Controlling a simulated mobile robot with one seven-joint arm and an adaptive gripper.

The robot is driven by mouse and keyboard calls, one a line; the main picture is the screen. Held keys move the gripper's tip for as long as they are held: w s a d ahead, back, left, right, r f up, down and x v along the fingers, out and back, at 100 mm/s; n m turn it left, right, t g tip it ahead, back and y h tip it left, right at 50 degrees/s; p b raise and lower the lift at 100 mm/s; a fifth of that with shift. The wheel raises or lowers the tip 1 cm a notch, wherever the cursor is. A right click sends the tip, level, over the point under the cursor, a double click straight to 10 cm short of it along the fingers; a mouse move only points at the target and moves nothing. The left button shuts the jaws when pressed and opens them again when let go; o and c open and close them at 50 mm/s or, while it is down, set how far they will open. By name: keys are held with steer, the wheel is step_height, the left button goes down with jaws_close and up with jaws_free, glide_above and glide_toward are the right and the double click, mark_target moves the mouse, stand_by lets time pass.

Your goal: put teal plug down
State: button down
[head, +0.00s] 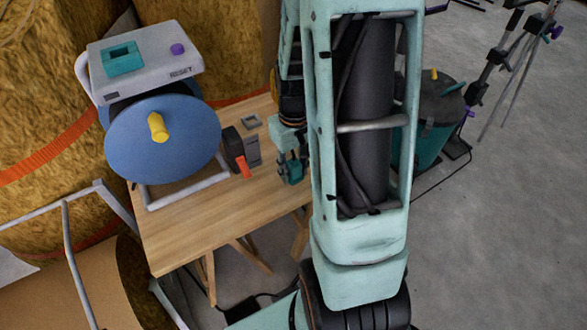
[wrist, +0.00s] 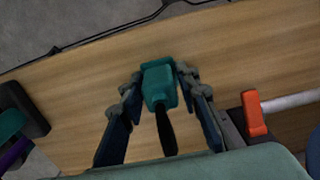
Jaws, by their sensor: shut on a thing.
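The teal plug (wrist: 158,85) is between the fingers of my gripper (wrist: 160,77) in the wrist view, with a dark cable or tail running back from it toward the wrist. My gripper is shut on it, one finger on each side. In the head view my gripper (head: 290,168) is low over the right part of the wooden table (head: 215,225), and my arm hides part of that area. I cannot tell whether the plug touches the tabletop.
A blue disc (head: 185,140) with a yellow knob and a grey RESET box (head: 150,62) with a teal socket are further left. The table's front is bare.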

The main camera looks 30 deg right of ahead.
steer(key=c, duration=1.5)
jaws_free()
steer(key=shift+f, duration=0.1)
steer(key=shift+o, duration=0.2)
step_height(320, 180, up, 12)
steer(key=p, duration=0.4)
